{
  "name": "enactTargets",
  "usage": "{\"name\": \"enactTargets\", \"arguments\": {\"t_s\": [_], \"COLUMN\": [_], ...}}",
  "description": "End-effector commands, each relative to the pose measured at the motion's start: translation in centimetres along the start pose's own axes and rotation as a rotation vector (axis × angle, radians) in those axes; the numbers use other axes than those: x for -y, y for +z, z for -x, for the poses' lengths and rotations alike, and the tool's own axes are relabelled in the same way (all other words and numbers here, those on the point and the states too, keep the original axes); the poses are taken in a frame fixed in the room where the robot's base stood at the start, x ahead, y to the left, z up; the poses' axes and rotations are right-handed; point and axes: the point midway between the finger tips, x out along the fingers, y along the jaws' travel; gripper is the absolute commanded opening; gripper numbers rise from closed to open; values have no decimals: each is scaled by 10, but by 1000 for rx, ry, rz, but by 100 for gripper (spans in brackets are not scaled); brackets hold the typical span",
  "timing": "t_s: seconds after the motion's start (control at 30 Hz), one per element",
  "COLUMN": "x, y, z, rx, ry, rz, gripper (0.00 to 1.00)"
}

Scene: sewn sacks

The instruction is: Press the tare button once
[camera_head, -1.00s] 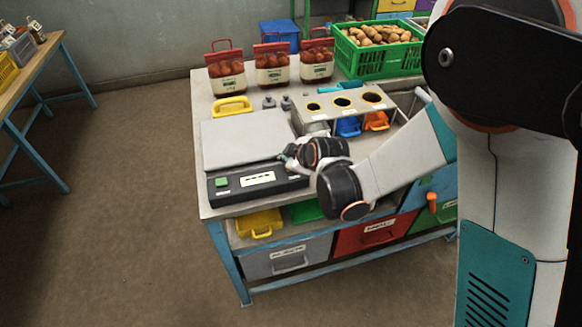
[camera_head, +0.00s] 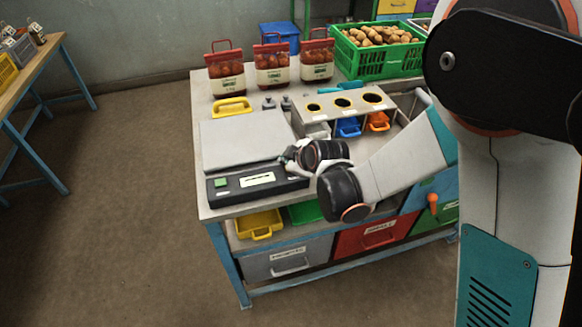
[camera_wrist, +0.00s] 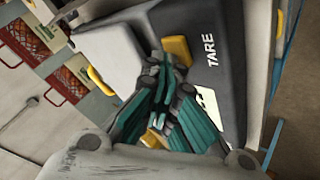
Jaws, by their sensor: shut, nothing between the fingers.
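The scale has a grey platform (camera_head: 245,138) and a dark console (camera_head: 235,196) along its front, with a green button (camera_head: 221,183) at the left and a white display (camera_head: 257,179). In the wrist view the word TARE (camera_wrist: 209,48) is printed on the console, with a yellow button (camera_wrist: 177,50) beside it. My gripper (camera_head: 287,157) is shut and empty at the right end of the console. In the wrist view its teal fingertips (camera_wrist: 165,75) are close to the yellow button; contact cannot be told. In the head view my gripper hides that button.
A yellow handled item (camera_head: 232,107) and small weights (camera_head: 269,102) lie behind the scale. A rack with holes (camera_head: 342,104) stands right of it. Red sacks (camera_head: 272,66) and a green potato crate (camera_head: 375,58) stand at the back.

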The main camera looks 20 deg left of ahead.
Motion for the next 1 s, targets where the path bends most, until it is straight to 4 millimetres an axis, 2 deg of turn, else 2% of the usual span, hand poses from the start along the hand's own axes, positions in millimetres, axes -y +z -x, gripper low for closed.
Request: {"name": "enactTargets", "arguments": {"t_s": [0.7, 1.0], "x": [2, -4], "y": [2, -4], "z": [-3, 6], "rx": [0, 0], "ry": [0, 0], "rz": [0, 0], "gripper": [0, 0]}}
